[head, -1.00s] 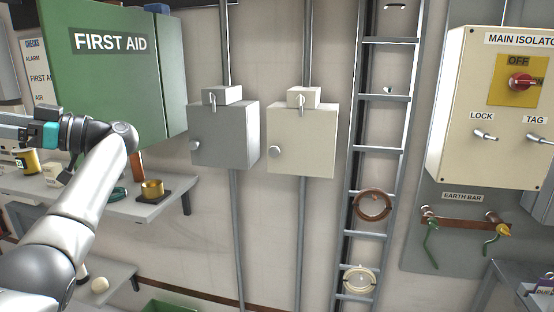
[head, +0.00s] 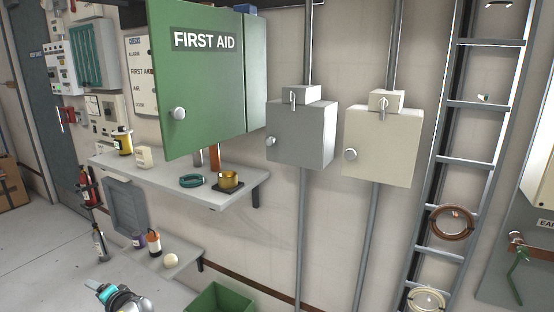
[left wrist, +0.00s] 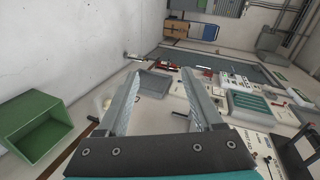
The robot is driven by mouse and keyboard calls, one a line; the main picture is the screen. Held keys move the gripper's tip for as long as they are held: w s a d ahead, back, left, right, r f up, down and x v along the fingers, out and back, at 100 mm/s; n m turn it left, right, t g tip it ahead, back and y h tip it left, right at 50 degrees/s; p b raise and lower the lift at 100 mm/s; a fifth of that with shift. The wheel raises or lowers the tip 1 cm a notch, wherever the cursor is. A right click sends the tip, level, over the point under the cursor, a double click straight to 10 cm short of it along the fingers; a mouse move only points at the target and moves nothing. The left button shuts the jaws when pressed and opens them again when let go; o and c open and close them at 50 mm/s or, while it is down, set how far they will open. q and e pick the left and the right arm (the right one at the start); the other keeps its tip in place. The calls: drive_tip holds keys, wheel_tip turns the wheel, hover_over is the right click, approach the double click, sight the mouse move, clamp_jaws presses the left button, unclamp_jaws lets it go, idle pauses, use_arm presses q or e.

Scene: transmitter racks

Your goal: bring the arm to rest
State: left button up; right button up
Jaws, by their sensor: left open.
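My left gripper (head: 106,291) shows at the bottom left of the head view, low in front of the lower shelf. In the left wrist view its two fingers (left wrist: 163,105) stand wide apart with nothing between them. The gripper is open and empty, and touches nothing that I can see. Most of the left arm is out of the head view. My right gripper is in neither view.
A green first aid cabinet (head: 200,90) hangs above a grey shelf (head: 225,200) holding several small items. A lower shelf (head: 185,262) holds a white ball (head: 171,260). A green bin (head: 222,300) stands below; it also shows in the left wrist view (left wrist: 35,130).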

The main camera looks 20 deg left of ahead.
use_arm(q)
drive_tip(key=s+d+f+m+h, duration=0.3)
drive_tip(key=s+f+h, duration=0.1)
drive_tip(key=s+f, duration=1.05)
drive_tip(key=s+d+f+g+h, duration=0.1)
drive_tip(key=s+d+f+h, duration=0.1)
drive_tip(key=s+f, duration=0.35)
drive_tip(key=s+d+f+m+h, duration=0.1)
drive_tip(key=s+f, duration=0.1)
drive_tip(key=s, duration=0.6)
drive_tip(key=s+d+f+g+h, duration=0.1)
drive_tip(key=s+d+f+h, duration=0.1)
drive_tip(key=s+f, duration=0.3)
drive_tip(key=s+d+f+n+h, duration=0.1)
drive_tip(key=d+f, duration=0.3)
drive_tip(key=d, duration=1.3)
drive_tip(key=s+d+f+h, duration=0.2)
drive_tip(key=d+f+h, duration=0.2)
drive_tip(key=d, duration=1.4)
drive_tip(key=shift+s+d+n, duration=0.2)
drive_tip(key=shift+d+n, duration=0.15)
drive_tip(key=shift+n, duration=0.05)
